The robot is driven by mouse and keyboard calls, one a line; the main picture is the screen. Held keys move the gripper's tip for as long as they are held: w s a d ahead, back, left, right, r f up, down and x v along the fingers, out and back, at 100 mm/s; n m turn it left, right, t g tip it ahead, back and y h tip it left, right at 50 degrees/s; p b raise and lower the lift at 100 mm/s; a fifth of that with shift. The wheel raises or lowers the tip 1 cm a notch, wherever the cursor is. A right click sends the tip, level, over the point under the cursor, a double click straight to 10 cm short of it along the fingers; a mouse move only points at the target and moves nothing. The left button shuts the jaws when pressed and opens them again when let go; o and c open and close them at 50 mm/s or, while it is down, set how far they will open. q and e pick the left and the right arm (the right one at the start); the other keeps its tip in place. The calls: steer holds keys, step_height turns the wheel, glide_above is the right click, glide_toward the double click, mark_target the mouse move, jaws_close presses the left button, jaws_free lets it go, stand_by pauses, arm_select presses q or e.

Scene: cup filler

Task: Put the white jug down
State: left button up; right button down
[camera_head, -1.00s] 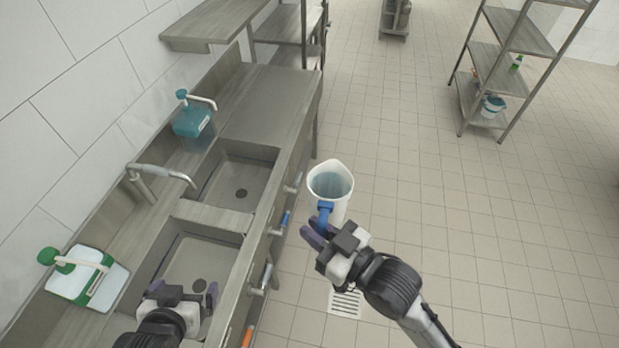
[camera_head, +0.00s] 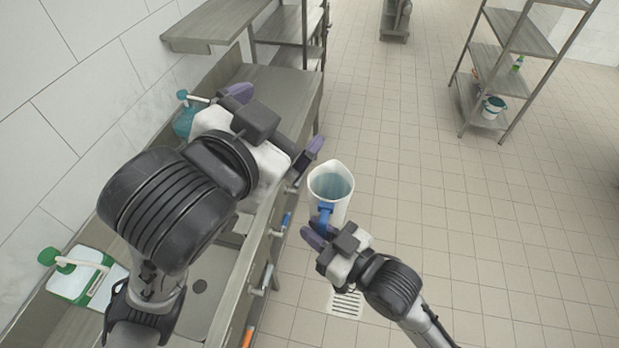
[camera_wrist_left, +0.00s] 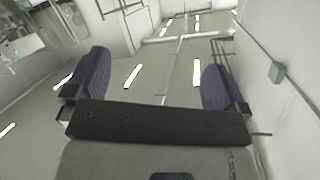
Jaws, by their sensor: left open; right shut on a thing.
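The white jug (camera_head: 330,185) is upright in the head view, right of the sink counter and over the tiled floor, with liquid inside. My right gripper (camera_head: 318,232) is shut on the jug's blue handle (camera_head: 325,214) and holds it in the air. My left gripper (camera_head: 276,118) is raised high over the sink counter, open and empty. Its two purple fingers also show spread apart in the left wrist view (camera_wrist_left: 158,85), with nothing between them. My left arm hides most of the sinks and the tap.
The steel counter (camera_head: 275,85) has a bare stretch at its far end. A teal pump bottle (camera_head: 184,122) is partly hidden behind my left gripper. A green-topped pump container (camera_head: 72,280) stands at lower left. A shelf rack (camera_head: 497,62) stands at upper right. The floor is open.

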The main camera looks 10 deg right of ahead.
arm_select(q)
steer(key=d+f+g, duration=0.3)
steer(key=d+f, duration=0.1)
steer(key=f, duration=0.1)
steer(key=n+g+y, duration=0.1)
steer(key=g+y, duration=0.1)
steer(key=g, duration=0.2)
glide_toward(338, 182)
steer(key=shift+n, duration=0.4)
steer(key=x, duration=1)
steer(key=shift+w+f, duration=0.1)
steer(key=c, duration=0.6)
steer(key=shift+c, duration=0.5)
arm_select(e)
steer(key=c, duration=1.5)
jaws_free()
steer(key=o, duration=0.5)
steer(key=shift+c, duration=0.2)
